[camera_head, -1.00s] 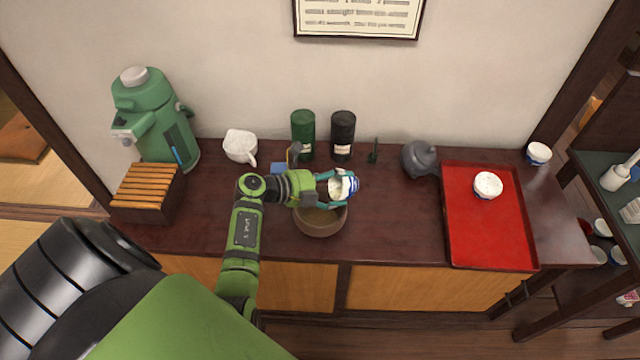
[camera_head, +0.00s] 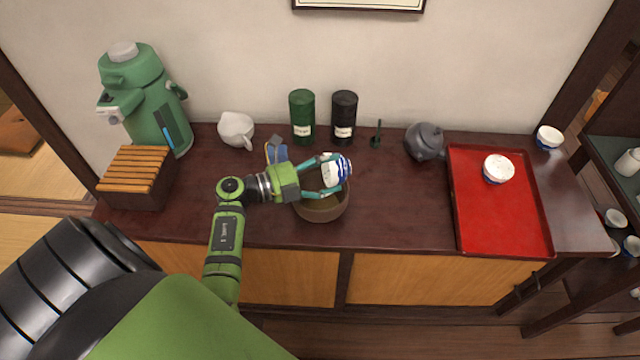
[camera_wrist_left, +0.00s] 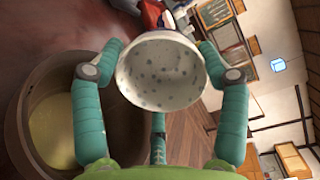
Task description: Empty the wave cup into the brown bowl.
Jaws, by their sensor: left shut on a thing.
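The wave cup (camera_head: 336,173), white with blue, is held by my left gripper (camera_head: 331,175) over the brown bowl (camera_head: 320,213). The gripper is shut on it, a finger on each side. The cup lies tipped well over, its white side showing in the head view. In the left wrist view, the cup (camera_wrist_left: 162,72) shows a hollow, grey-speckled white inside. The brown bowl (camera_wrist_left: 18,112) stands at the left there, with a yellowish-green inside. I cannot tell whether anything is leaving the cup. My right gripper is not in view.
Behind stand a white pitcher (camera_head: 236,128), a green canister (camera_head: 302,116), a black canister (camera_head: 343,118) and a grey teapot (camera_head: 424,142). A red tray (camera_head: 497,222) holds another cup (camera_head: 498,168). The counter between bowl and tray is clear.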

